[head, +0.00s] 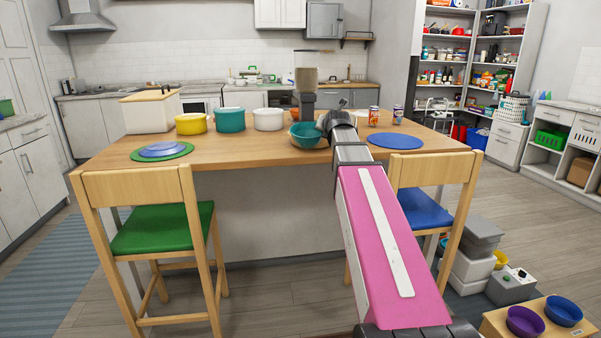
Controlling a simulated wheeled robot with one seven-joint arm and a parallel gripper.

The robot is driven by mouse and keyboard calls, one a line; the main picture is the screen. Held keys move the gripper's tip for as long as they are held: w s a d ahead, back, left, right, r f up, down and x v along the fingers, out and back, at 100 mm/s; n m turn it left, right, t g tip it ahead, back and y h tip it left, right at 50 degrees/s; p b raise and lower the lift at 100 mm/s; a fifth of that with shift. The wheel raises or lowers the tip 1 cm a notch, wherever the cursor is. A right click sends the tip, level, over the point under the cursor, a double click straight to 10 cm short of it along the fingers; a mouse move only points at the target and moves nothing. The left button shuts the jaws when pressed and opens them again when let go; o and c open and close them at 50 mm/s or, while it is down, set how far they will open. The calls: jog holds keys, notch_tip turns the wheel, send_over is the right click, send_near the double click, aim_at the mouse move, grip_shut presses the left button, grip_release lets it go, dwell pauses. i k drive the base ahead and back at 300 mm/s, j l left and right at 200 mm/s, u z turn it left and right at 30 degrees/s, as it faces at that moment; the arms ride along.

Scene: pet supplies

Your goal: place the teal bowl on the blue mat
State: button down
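A small teal bowl (306,140) is near the front edge of the wooden table, beside the end of my arm. A larger, deeper teal container (230,121) stands further left on the table. The blue mat (396,141) is a flat oval at the table's front right, with nothing on it. My gripper (322,124) is at the teal bowl's right rim, left of the mat. Its fingers are small and partly hidden by my arm, so I cannot tell whether they grip the rim. I cannot tell whether the bowl touches the table.
An orange bowl (304,128) shows just behind the teal bowl. Cans (374,116) stand behind the mat. White (268,119) and yellow (191,124) containers and a green mat (137,155) are to the left. Chairs (432,172) stand at the table's front.

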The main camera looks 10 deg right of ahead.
aim_at(386, 140)
jog(key=i+j+z, duration=0.1)
jog(key=z, duration=0.3)
jog(key=i+j+z, duration=0.2)
jog(key=z, duration=0.2)
jog(key=i+j+z, duration=0.25)
jog(key=i+j, duration=0.15)
jog(key=i, duration=0.05)
